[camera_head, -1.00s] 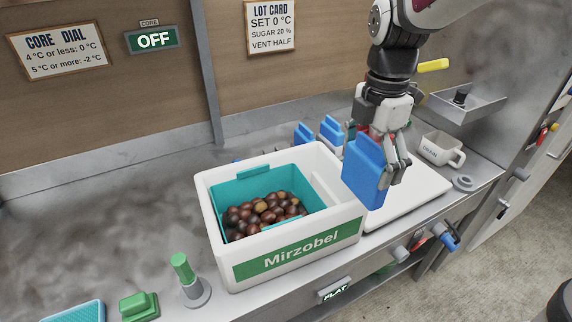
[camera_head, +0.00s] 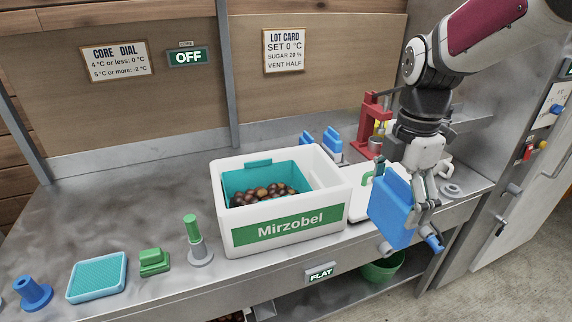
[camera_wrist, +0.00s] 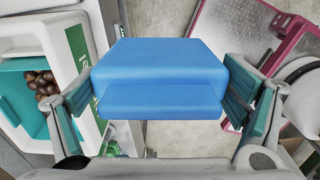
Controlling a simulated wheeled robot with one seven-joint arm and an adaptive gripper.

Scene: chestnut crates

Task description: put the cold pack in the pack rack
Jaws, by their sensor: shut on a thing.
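The blue cold pack (camera_head: 392,212) is held in my gripper (camera_head: 418,205), to the right of the white crate, in front of the counter's front edge in this view. The wrist view shows the cold pack (camera_wrist: 160,75) as a blue block between my two fingers. Two more blue packs (camera_head: 333,140) stand upright behind the crate, near the back wall. Whether they sit in the pack rack cannot be told, as the crate hides their lower parts.
A red press (camera_head: 368,130) stands behind my arm. The back left of the counter is clear.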

